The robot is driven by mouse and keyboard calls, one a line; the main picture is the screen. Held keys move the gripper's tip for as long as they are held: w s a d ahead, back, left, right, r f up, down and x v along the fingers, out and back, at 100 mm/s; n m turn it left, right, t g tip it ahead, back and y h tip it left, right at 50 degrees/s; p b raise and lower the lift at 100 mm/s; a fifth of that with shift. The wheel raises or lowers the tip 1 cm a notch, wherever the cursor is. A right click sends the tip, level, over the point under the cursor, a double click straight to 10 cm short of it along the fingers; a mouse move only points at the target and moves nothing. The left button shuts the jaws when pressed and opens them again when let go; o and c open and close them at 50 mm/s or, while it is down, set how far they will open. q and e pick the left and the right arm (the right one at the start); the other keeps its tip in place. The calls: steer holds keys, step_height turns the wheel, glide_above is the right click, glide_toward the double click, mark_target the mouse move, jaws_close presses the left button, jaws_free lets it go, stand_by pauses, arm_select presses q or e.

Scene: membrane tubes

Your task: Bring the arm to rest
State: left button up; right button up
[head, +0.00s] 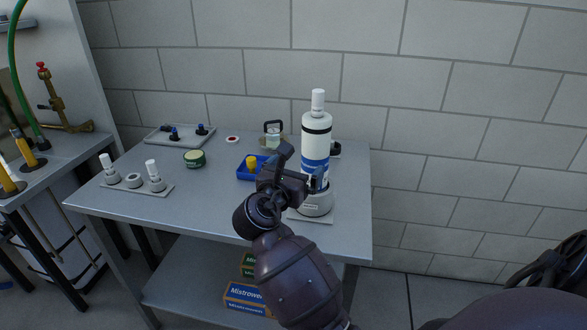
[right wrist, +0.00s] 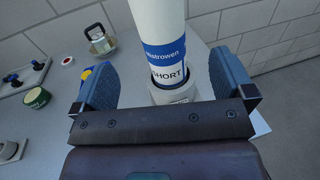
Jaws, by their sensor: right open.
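My right gripper (head: 303,167) is open and empty, just in front of a tall white membrane tube (head: 317,130) with a blue band and a white top. The tube stands upright in a grey round base (head: 317,204) on the table. In the right wrist view the tube (right wrist: 175,18) shows between the two blue finger pads, with a gap on each side. The gripper hides part of the tube's lower left side in the head view. My left gripper is not in view.
The grey table (head: 215,208) carries a blue tray (head: 248,174) with a yellow piece, a green tin (head: 195,159), a holder with white-capped pieces (head: 137,187), a tray of blue-black fittings (head: 170,139) and a glass jar (head: 272,136). Boxes (head: 245,297) lie on the lower shelf. A brick wall stands behind.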

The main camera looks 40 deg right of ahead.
steer(key=w+a+f+m+t+y, duration=0.2)
steer(key=w+a+m+t+y, duration=0.35)
steer(key=m, duration=0.35)
steer(key=s+a+f+m+t+y, duration=0.2)
steer(key=a+f+m+y, duration=0.25)
steer(key=f+y, duration=0.2)
steer(key=s+d+f+m+g+y, duration=0.1)
steer(key=s+f+m, duration=0.3)
steer(key=s+f, duration=0.7)
steer(key=s+f+m+g+y, duration=0.2)
steer(key=s+f+m, duration=0.3)
steer(key=s+f, duration=0.7)
steer(key=s+g, duration=0.1)
steer(key=s, duration=0.3)
steer(key=shift+d+g+y, duration=0.3)
steer(key=shift+d+g, duration=0.05)
steer(key=shift+s, duration=0.1)
